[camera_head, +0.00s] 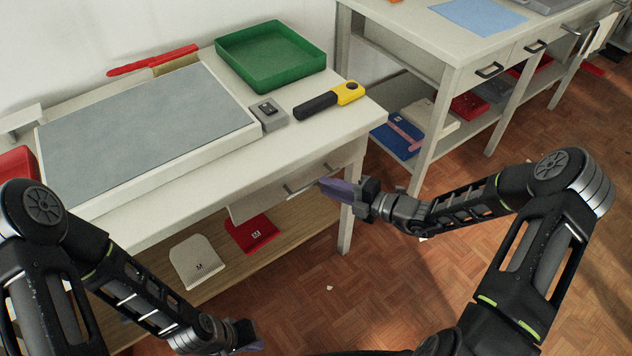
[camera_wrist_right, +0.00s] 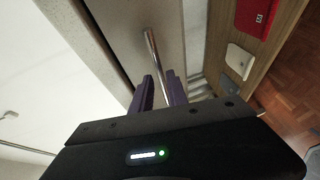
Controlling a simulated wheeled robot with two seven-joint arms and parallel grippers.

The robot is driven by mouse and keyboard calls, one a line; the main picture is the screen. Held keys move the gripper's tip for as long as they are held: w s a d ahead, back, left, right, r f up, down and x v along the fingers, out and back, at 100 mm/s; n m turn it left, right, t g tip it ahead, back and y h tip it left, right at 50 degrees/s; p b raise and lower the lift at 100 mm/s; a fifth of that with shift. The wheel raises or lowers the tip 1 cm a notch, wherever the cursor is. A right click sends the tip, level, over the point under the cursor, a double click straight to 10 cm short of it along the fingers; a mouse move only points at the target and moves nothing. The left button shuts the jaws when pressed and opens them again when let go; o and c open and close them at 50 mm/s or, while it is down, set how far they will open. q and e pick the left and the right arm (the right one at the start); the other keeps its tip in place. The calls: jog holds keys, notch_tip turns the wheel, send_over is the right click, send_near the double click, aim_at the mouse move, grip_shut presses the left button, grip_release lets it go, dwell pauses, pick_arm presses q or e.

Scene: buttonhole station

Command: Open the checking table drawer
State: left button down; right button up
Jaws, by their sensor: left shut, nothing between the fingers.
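The checking table (camera_head: 120,215) stands at the left, with a pale drawer front (camera_head: 262,200) under its top. The drawer looks flush with the table. A metal bar handle (camera_head: 300,188) crosses its front and also shows in the right wrist view (camera_wrist_right: 152,52). My right gripper (camera_head: 328,187) is at the right end of the handle. In the wrist view its two purple fingers (camera_wrist_right: 158,92) stand apart on either side of the bar, with a small gap showing. My left gripper (camera_head: 252,346) is shut and empty, low at the bottom edge, away from the drawer.
On the table are a grey mat (camera_head: 145,125), a green tray (camera_head: 270,60), a yellow-black tool (camera_head: 330,100) and a small grey box (camera_head: 269,114). Red (camera_head: 251,233) and white (camera_head: 196,260) items lie on the lower shelf. Another table (camera_head: 440,45) stands right. Floor before the drawer is clear.

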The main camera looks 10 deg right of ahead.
aim_at(316, 181)
jog(key=shift+x, duration=2.25)
jog(key=shift+c, duration=0.3)
grip_shut()
